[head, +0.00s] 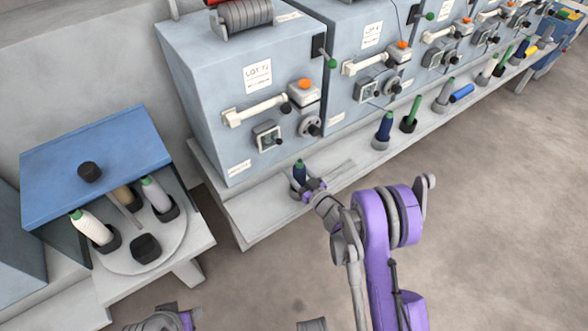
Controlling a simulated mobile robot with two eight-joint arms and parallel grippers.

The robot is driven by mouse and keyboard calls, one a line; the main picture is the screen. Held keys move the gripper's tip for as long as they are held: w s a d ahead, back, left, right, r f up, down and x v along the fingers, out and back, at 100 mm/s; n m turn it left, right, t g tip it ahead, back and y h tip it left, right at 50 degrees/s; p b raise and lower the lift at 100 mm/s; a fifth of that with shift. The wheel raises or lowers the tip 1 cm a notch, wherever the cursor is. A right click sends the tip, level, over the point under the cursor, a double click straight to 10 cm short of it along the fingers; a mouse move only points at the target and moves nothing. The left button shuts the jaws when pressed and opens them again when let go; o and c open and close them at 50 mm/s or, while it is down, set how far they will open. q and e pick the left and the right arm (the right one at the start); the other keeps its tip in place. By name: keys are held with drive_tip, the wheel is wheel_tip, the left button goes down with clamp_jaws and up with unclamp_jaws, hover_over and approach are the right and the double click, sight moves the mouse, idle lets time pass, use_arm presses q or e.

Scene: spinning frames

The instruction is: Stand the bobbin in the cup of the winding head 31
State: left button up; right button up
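A dark blue bobbin with a green top (299,171) stands upright, or nearly so, on the ledge below the machine at the middle left. A grey cup (295,192) shows at its foot, partly hidden by my gripper. My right gripper (306,186) is at the lower part of this bobbin, on its near side. The fingers are too small and too covered to tell whether they are closed on it. Part of my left arm (165,320) shows at the bottom edge; its gripper fingers are not in view. I cannot read any number 31 on the machines.
A round platform (130,262) at left carries several bobbins in dark cups and one empty-looking dark cup (146,247), under a blue cover (95,155). Along the ledge to the right stand a blue bobbin (384,127), a green one (411,112) and others. The floor is clear.

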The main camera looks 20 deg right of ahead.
drive_tip(key=o, duration=0.3)
drive_tip(key=shift+r, duration=0.1)
